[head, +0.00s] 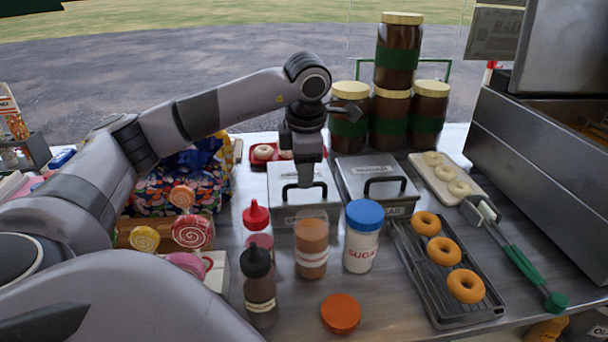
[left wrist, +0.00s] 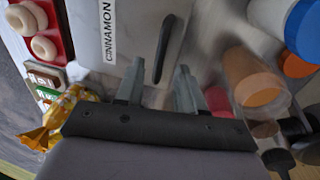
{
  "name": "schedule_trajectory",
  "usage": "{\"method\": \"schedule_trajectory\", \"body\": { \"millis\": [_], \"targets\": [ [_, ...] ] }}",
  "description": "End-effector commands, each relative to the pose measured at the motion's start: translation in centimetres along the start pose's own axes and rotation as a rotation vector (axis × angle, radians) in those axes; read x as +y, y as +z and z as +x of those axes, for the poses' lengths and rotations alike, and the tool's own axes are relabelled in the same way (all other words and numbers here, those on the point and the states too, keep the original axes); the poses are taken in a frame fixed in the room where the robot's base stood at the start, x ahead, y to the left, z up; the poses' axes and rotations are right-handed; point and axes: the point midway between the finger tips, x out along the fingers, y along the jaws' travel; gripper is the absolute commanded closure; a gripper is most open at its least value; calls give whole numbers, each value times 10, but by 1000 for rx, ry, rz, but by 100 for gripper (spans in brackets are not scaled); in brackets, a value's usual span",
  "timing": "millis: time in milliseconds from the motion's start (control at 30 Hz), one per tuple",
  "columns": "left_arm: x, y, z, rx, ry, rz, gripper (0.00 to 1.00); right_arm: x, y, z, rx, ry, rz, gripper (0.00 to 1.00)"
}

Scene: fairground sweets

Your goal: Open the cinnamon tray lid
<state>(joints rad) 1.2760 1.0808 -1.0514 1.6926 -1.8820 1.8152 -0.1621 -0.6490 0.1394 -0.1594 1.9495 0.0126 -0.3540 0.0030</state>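The cinnamon tray (head: 285,214) is a metal box on the counter with its lid (head: 281,180) closed. The lid has a dark loop handle (head: 326,192). My right gripper is not in view.
A second lidded tray (head: 375,180) stands close on the right. In front stand an orange-brown shaker (head: 311,255), a blue-capped sugar jar (head: 361,240) and squeeze bottles (head: 260,285). Stacked jars (head: 390,125) stand behind. A doughnut rack (head: 405,245) is at right.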

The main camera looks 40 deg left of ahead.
Motion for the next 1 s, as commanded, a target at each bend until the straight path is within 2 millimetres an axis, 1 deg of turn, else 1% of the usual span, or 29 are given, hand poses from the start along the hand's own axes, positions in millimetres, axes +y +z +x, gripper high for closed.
{"method": "schedule_trajectory", "body": {
  "millis": [33, 100, 200, 467, 500, 567, 600, 867, 1000],
  "targets": [
    [0, 0, 7, 3, -2, 0, 62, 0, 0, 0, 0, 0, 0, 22],
    [0, 0, 14, 1, -2, 0, 62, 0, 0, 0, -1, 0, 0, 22],
    [0, 0, 20, 0, -1, -1, 62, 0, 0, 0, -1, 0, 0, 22],
    [0, 0, 22, -1, 0, -1, 62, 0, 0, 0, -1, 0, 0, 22],
    [0, 0, 22, 0, 0, -1, 68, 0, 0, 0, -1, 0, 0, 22],
    [0, 0, 22, 0, 0, -1, 88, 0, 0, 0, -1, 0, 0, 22],
    [0, 0, 22, 0, 0, -1, 100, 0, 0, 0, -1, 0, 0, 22],
    [0, 0, 21, -1, 0, -1, 100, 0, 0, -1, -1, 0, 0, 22],
    [4, -3, 19, 0, 0, -3, 100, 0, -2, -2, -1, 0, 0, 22]
  ]
}}
